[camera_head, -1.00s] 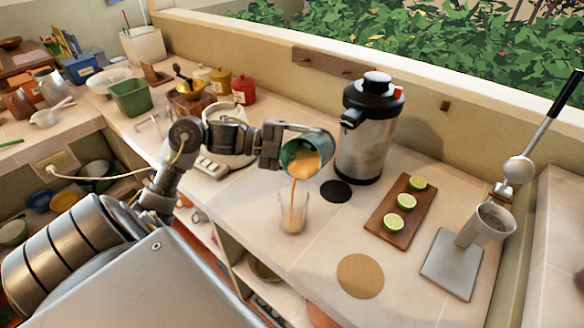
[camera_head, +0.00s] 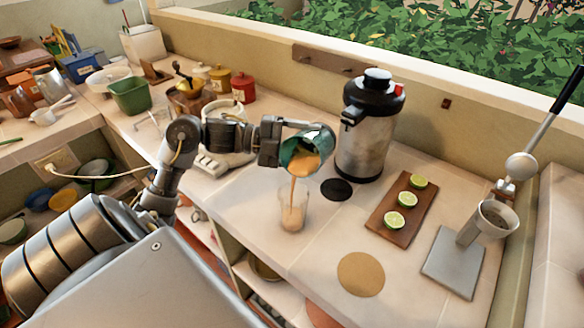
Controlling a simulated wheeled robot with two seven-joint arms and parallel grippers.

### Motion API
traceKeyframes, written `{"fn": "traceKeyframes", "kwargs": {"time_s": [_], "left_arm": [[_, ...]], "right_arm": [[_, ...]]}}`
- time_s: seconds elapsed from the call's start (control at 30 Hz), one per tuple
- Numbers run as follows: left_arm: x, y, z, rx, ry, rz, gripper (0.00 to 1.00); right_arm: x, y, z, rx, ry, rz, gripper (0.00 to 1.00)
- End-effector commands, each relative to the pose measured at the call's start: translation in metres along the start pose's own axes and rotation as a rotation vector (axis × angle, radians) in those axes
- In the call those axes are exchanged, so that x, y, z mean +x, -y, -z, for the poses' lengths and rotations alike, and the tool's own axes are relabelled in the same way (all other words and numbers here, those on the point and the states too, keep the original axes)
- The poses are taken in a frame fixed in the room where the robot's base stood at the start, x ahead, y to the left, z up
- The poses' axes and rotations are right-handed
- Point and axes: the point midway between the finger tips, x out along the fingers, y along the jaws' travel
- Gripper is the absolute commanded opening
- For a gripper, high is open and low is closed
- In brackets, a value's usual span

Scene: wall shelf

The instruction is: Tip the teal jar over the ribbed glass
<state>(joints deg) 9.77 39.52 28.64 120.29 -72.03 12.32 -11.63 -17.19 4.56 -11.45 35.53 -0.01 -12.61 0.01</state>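The teal jar (camera_head: 312,142) is tilted well over, its mouth facing down and toward me. My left gripper (camera_head: 290,140) is shut on it and holds it above the counter. An orange-tan liquid (camera_head: 304,164) shows in its mouth and runs down in a thin stream. The ribbed glass (camera_head: 293,212) stands upright on the counter below the jar. The stream falls into the glass, which has tan liquid in its lower part. The jar does not touch the glass. My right gripper is not in view.
A steel airpot (camera_head: 362,140) stands close behind the jar, with a black disc (camera_head: 336,190) before it. To the right are a wooden board (camera_head: 388,222) with lime halves and a lever press (camera_head: 490,222). A round cork mat (camera_head: 361,274) lies bare near the front edge.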

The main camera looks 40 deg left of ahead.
Motion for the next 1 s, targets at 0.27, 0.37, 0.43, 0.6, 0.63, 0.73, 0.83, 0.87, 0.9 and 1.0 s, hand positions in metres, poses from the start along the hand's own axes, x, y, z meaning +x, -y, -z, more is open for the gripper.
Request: {"fn": "traceKeyframes", "kwargs": {"time_s": [0.27,0.37,0.43,0.6,0.63,0.73,0.83,0.87,0.9,1.0], "left_arm": [[-0.0009,0.0015,0.0021,0.021,0.0,0.011,0.36],[-0.0013,0.0018,0.003,0.029,0.0,0.014,0.36],[-0.0015,0.0021,0.0035,0.034,0.0,0.015,0.36],[-0.0022,0.0027,0.0048,0.046,0.0,0.02,0.36],[-0.0023,0.0028,0.005,0.048,0.0,0.021,0.36],[-0.0026,0.003,0.0057,0.055,0.0,0.024,0.36],[-0.0028,0.0033,0.0064,0.06,0.0,0.026,0.36],[-0.0029,0.0034,0.0066,0.063,0.0,0.027,0.36],[-0.003,0.0035,0.0069,0.065,0.0,0.028,0.36],[-0.0033,0.0038,0.0076,0.072,0.0,0.031,0.36]], "right_arm": [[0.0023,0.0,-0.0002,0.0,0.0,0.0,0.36],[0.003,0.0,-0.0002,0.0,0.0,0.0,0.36],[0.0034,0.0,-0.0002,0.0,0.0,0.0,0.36],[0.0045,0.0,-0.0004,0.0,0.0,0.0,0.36],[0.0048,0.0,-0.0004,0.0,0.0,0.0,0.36],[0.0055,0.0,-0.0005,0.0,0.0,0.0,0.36],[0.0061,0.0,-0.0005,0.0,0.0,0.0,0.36],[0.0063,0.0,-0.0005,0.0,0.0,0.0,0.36],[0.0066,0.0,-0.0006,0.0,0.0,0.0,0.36],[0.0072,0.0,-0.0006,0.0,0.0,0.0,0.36]]}}
